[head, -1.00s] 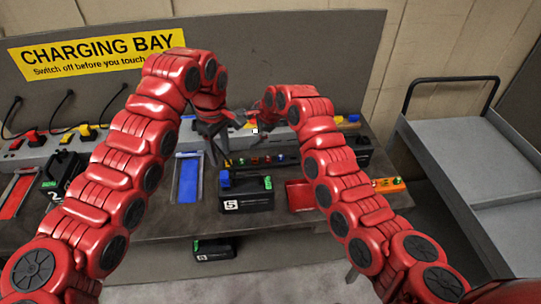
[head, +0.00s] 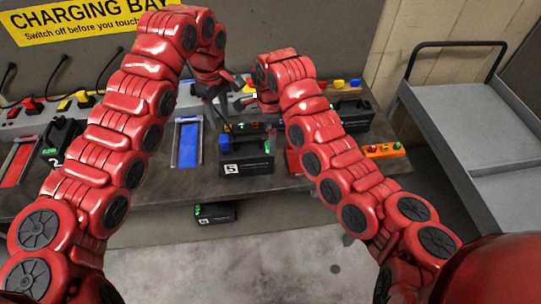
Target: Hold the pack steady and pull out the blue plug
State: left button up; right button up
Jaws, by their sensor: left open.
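A black pack marked 5 (head: 259,165) stands upright near the front edge of the bench, with a handle on top. The blue plug (head: 224,139) sits at the left end of its top. My left gripper (head: 222,106) is open and empty, with dark fingers pointing down, above and behind the pack in the picture. It looks apart from the blue plug. My right arm reaches in from the right and bends over the bench.
A blue tray (head: 188,143) lies left of the pack; a red tray (head: 14,163) and a pack marked 2 (head: 61,140) are farther left. An orange strip (head: 384,150) and another pack (head: 354,113) lie right. A grey cart (head: 460,120) stands beyond.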

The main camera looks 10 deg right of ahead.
aim_at(270, 158)
notch_tip(270, 158, down, 9)
jog(key=shift+d+f, duration=0.1)
jog(key=shift+f, duration=0.75)
jog(key=shift+c, duration=0.2)
